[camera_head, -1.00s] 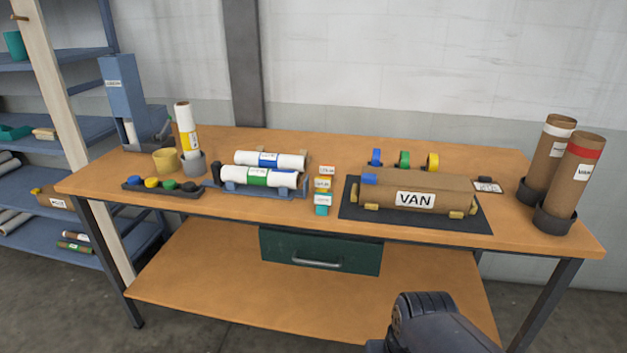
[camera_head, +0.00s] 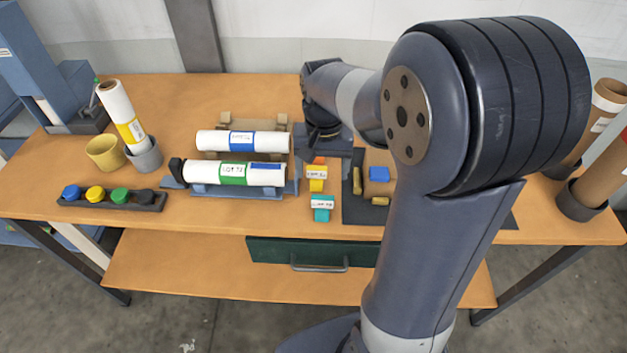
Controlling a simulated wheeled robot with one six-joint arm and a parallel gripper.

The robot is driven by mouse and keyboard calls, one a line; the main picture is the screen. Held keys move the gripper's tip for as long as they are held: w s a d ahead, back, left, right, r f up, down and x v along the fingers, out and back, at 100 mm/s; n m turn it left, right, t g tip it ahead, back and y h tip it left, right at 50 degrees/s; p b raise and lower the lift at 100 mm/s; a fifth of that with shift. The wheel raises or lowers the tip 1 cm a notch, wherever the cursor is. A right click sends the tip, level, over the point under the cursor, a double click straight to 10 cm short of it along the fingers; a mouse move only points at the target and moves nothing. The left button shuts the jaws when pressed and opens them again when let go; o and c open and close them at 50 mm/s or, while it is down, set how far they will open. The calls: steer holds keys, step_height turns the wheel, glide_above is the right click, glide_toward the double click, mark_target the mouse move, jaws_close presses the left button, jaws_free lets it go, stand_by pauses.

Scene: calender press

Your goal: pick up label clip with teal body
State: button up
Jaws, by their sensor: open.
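The label clip with the teal body (camera_head: 321,209) lies on the workbench near its front edge, with a white label on top. A yellow-bodied clip (camera_head: 316,178) lies just behind it. An orange one (camera_head: 319,160) behind that is partly covered by my gripper. My gripper (camera_head: 325,155) is above the table behind the clips, apart from the teal clip, and holds nothing that I can see. Its fingers are mostly hidden by my wrist.
A cap tray (camera_head: 110,200) lies at the left. A green drawer (camera_head: 310,253) hangs below the front edge.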

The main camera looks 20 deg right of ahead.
mark_target(323, 197)
steer(key=f, duration=0.7)
steer(key=f+p, duration=0.1)
steer(key=f, duration=0.2)
steer(key=shift+s+d+f, duration=0.1)
steer(key=shift+s+f, duration=0.05)
steer(key=shift+s, duration=0.1)
steer(key=shift+c, duration=0.5)
steer(key=c, duration=0.9)
steer(key=shift+c, duration=0.2)
step_height(323, 197, up, 10)
steer(key=shift+r+b, duration=0.1)
steer(key=shift+b, duration=0.2)
